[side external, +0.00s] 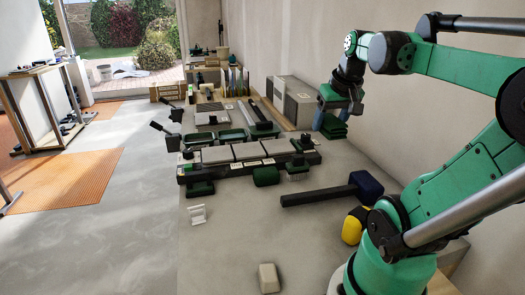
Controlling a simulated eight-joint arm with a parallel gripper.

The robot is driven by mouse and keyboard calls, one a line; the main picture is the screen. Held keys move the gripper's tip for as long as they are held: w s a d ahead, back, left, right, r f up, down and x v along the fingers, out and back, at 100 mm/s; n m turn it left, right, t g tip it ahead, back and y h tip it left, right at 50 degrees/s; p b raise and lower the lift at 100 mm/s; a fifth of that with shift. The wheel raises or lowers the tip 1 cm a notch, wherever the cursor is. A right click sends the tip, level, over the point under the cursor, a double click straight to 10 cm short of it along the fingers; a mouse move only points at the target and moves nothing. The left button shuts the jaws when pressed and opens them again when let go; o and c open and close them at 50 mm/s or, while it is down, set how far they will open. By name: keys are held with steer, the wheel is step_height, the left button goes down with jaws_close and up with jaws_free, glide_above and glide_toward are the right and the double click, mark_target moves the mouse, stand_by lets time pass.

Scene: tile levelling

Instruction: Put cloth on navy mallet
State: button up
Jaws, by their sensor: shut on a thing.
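The navy mallet (367,185) lies on the grey work surface right of centre, its dark handle pointing left. Its head is clear on top. My gripper (333,115) is farther back, above and left of the mallet head, near the wall. It is shut on a dark green folded thing, which looks like the cloth (334,128). The cloth hangs just below the fingers and is apart from the mallet. Whether its underside touches anything is hard to tell.
A yellow-and-black tool (352,230) lies in front of the mallet head, close to my arm. A dark rail with grey tiles (215,154), a green block (266,176) and a brush (297,171) lie to the left. A pale block (268,278) sits at the front. The surface between is bare.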

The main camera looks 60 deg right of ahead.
mark_target(320, 192)
step_height(320, 192, down, 15)
steer(key=shift+f, duration=0.15)
stand_by(0.6)
steer(key=shift+f, duration=0.2)
steer(key=o, duration=1.3)
steer(key=shift+c, duration=0.2)
steer(key=shift+r, duration=0.15)
steer(key=shift+v, duration=5.95)
steer(key=w+a+n+t+y, duration=0.1)
steer(key=w+a+n, duration=0.3)
steer(key=a, duration=0.5)
steer(key=w+a+f+n+t+y, duration=0.1)
steer(key=w+a+n+t+y, duration=0.1)
steer(key=w+a+n, duration=0.3)
steer(key=w+a+t, duration=0.1)
steer(key=w+a, duration=0.2)
steer(key=a, duration=0.1)
steer(key=shift+w+f, duration=0.25)
steer(key=shift+f, duration=0.05)
